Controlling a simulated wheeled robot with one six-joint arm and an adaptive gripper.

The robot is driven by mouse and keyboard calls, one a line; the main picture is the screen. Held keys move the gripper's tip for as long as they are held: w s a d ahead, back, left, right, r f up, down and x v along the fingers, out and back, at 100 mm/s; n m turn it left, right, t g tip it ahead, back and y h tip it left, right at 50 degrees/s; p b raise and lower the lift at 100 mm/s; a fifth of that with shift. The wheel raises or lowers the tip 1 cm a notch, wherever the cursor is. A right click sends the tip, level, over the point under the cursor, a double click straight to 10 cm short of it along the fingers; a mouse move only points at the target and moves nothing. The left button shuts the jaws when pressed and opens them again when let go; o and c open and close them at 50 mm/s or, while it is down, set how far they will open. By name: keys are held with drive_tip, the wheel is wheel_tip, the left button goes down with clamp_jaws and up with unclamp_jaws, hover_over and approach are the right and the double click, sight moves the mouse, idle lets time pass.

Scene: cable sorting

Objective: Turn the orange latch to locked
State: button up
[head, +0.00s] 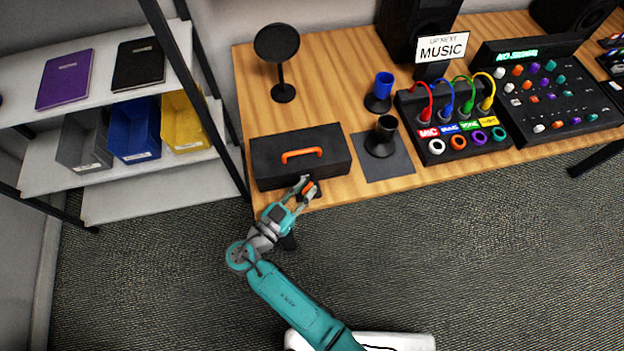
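A black box (270,165) with an orange carry handle on its lid stands at the left front of the wooden table. The orange latch (309,188) shows as a small orange piece at the table's front edge, just in front of the box. My gripper (305,189) reaches it from below left, with its two teal fingers on either side of the orange piece. Whether the fingers touch or grip it is too small to tell. The fingers partly hide the latch, and its locked or unlocked position cannot be read.
A grey mat (398,168) with a black cup-shaped holder lies right of the box. A cable panel (458,147) with several coloured plugs is farther right. A shelf (165,185) with bins stands left. The floor in front is clear.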

clamp_jaws()
drive_tip(key=shift+d+y, duration=0.1)
drive_tip(key=shift+y, duration=0.2)
drive_tip(key=n+t+y, duration=0.1)
drive_tip(key=y, duration=0.1)
drive_tip(key=n+t+y, duration=0.1)
drive_tip(key=n+y, duration=0.1)
drive_tip(key=n+t+y, duration=0.1)
drive_tip(key=n+y, duration=0.1)
drive_tip(key=y, duration=0.1)
drive_tip(key=shift+s+d, duration=0.15)
drive_tip(key=shift+d, duration=0.2)
drive_tip(key=shift+d+n+y, duration=0.1)
drive_tip(key=shift+n+y, duration=1.15)
drive_tip(key=shift+y, duration=0.6)
drive_tip(key=shift+d+n+y, duration=0.1)
drive_tip(key=shift+n+y, duration=1.15)
drive_tip(key=shift+y, duration=0.6)
drive_tip(key=shift+a+n+y, duration=0.1)
drive_tip(key=shift+n+y, duration=0.2)
drive_tip(key=shift+y, duration=0.1)
unclamp_jaws()
